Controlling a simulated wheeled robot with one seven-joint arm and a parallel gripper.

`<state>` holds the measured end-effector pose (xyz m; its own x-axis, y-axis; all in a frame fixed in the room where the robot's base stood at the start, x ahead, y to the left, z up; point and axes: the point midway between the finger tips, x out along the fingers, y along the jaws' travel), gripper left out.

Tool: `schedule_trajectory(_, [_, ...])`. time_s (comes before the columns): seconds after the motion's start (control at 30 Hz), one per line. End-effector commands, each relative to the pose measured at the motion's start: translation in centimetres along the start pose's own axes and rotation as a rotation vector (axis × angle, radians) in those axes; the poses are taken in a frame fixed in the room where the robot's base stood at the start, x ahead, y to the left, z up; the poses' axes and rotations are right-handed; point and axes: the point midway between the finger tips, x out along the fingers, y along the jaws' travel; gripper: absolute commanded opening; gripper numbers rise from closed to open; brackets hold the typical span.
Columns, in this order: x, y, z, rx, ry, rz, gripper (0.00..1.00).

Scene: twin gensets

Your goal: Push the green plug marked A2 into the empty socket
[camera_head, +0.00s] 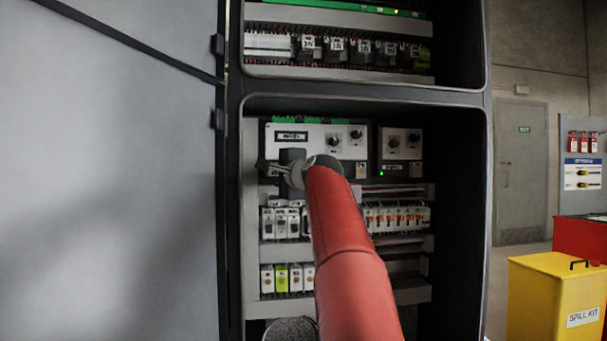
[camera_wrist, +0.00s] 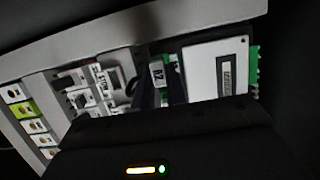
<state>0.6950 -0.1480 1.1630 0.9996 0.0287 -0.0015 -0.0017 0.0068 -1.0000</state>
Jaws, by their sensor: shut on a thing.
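My gripper (camera_wrist: 162,88) is shut on the plug marked A2 (camera_wrist: 157,74). Its white label shows between the dark fingers in the wrist view, with a bit of green beside it. The plug is close to the edge of the white-faced controller module (camera_wrist: 203,72). I cannot tell whether it touches the module. The empty socket cannot be made out; the fingers and shadow cover that edge. In the head view my gripper (camera_head: 291,172) is in front of the lower left of the same module (camera_head: 312,140), and the plug is hidden.
The cabinet's rim (camera_head: 360,102) surrounds the workspace. A second module (camera_head: 402,146) with a green light is to the right. The large grey door (camera_head: 120,180) stands at left. A yellow spill-kit bin (camera_head: 553,295) is outside, right.

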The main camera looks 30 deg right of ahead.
Motion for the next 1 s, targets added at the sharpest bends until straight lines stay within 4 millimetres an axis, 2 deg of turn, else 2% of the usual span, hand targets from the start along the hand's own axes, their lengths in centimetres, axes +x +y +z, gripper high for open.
schedule_trajectory(1.0, [0.72, -0.02, -0.25, 0.000, 0.000, 0.000, 0.00])
